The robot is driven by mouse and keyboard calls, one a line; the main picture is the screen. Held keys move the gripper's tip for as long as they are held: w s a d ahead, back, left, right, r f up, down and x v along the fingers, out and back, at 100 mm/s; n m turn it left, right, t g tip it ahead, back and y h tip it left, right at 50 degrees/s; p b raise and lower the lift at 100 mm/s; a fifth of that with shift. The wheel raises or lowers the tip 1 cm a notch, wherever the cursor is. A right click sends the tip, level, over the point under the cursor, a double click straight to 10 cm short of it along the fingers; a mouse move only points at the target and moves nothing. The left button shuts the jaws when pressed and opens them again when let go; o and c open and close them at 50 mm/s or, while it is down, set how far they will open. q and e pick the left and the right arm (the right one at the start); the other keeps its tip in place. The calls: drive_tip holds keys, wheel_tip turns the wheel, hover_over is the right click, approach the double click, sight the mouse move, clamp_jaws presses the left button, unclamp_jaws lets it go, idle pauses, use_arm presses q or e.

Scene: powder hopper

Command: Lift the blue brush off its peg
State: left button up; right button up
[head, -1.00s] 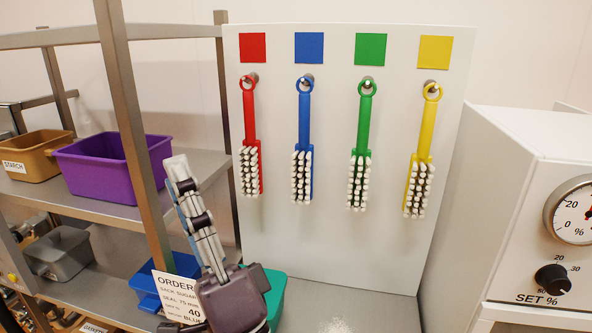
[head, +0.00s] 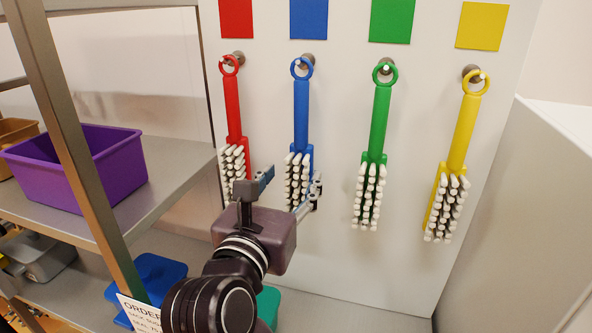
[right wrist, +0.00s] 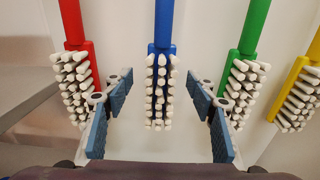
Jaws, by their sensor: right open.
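The blue brush (head: 301,115) hangs by its ring from a peg (head: 303,66) on the white board, bristles down, under the blue square. In the right wrist view the blue brush (right wrist: 162,90) hangs between the two fingers, apart from both. My right gripper (head: 290,188) is open and empty, in front of the lower, bristled end of the blue brush. In the right wrist view my right gripper (right wrist: 158,110) shows its blue finger pads on either side of the bristles. My left gripper is not in view.
The red brush (head: 233,110) hangs close on the left, the green brush (head: 379,120) on the right, and the yellow brush (head: 462,130) farther right. A shelf with a purple bin (head: 85,170) stands left. A white cabinet (head: 530,200) stands right.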

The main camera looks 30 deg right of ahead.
sight(295, 168)
drive_tip(key=shift+w+d+r+p, duration=0.25)
drive_tip(key=shift+w+d+p, duration=0.3)
drive_tip(key=shift+d, duration=0.1)
drive_tip(key=shift+w+d+r+p, duration=0.25)
drive_tip(key=shift+w+d+p, duration=0.25)
drive_tip(key=shift+d, duration=0.1)
drive_tip(key=x, duration=0.2)
drive_tip(key=shift+w+d+f+p, duration=0.15)
drive_tip(key=shift+d+f+p, duration=0.1)
drive_tip(key=shift+d+p, duration=0.1)
drive_tip(key=shift+w, duration=0.1)
drive_tip(key=shift+w+d, duration=0.1)
drive_tip(key=c, duration=1.4)
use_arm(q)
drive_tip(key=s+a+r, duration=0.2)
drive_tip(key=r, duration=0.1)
use_arm(e)
drive_tip(key=shift+o, duration=0.2)
drive_tip(key=shift+r, duration=0.1)
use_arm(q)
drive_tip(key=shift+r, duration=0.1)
use_arm(e)
drive_tip(key=shift+r, duration=0.1)
